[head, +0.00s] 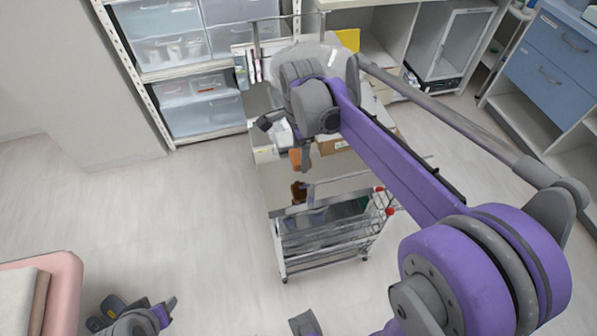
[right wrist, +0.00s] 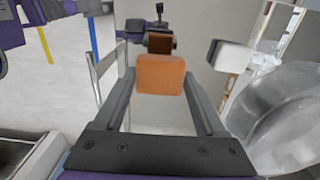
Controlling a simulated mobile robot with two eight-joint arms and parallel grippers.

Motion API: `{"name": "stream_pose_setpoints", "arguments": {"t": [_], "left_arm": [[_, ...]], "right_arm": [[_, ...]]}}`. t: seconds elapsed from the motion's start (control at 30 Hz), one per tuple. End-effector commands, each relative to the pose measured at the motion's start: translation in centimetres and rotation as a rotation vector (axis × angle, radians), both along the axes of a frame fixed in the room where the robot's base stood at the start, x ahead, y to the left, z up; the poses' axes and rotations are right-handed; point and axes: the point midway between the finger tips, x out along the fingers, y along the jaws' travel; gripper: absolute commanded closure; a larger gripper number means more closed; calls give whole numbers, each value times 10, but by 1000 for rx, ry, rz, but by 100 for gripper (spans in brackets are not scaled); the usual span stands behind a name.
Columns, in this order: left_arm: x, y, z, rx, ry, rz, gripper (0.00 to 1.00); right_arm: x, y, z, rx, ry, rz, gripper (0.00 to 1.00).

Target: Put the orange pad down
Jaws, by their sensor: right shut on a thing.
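The orange pad (right wrist: 161,75) sits between the two fingers of my right gripper (right wrist: 158,82) in the right wrist view. The gripper is shut on it. Whether the pad touches any surface cannot be told. My left gripper (head: 150,311) is at the bottom left of the head view, over the floor and away from the cart; its fingers are only partly seen.
A dark brown item (head: 298,191) is near the cart's front end; a brown block (right wrist: 160,43) shows beyond the pad. Drawer shelves (head: 200,60) stand behind, a pink-edged bed (head: 65,275) at lower left, blue drawers (head: 550,70) at right. Floor left of the cart is clear.

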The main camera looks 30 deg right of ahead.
Motion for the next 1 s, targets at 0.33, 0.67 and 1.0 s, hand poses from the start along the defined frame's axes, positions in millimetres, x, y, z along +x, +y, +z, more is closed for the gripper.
{"name": "stream_pose_setpoints", "arguments": {"t": [0.33,0.67,1.0], "left_arm": [[-1,0,-5,0,2,0,50],[-1,0,-7,0,2,0,50],[-2,0,-9,0,3,0,50]], "right_arm": [[0,0,-45,0,0,0,87],[0,0,-67,0,0,0,87],[0,0,-70,0,0,0,11]]}}
